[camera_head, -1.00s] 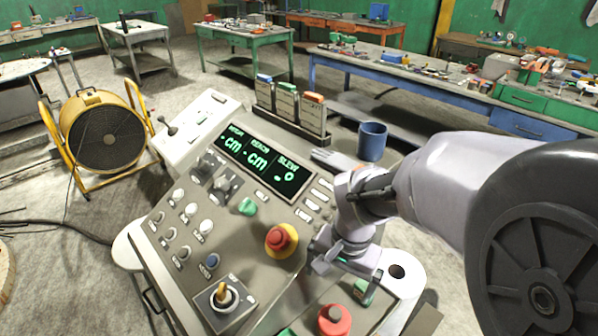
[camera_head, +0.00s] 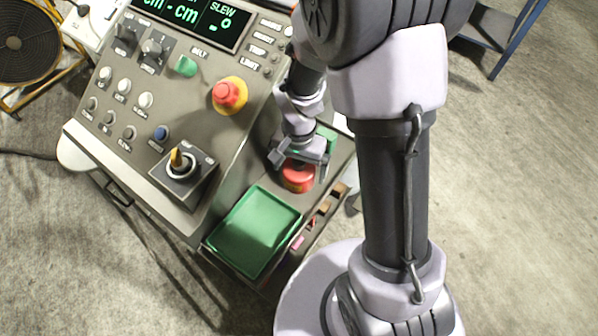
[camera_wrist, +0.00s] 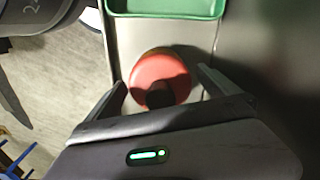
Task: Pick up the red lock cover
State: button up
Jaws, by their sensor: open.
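The red lock cover (camera_head: 298,181) is a round red piece with a dark knob on top. It sits on the side shelf of the console, just beyond the green tray. In the wrist view the red lock cover (camera_wrist: 146,68) lies between the two fingers, partly in shadow. My gripper (camera_head: 299,170) is open over it, with one finger on each side. The wrist view also shows my gripper (camera_wrist: 163,84) with a gap between each finger and the cover. Whether the fingers reach down to the shelf I cannot tell.
An empty green tray (camera_head: 254,231) lies close in front of the cover. Small pieces (camera_head: 318,213) line the shelf's right edge.

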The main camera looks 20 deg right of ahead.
notch_tip(320, 180, down, 3)
jog(key=shift+r, duration=0.3)
jog(key=shift+c, duration=0.9)
jog(key=c, duration=1.4)
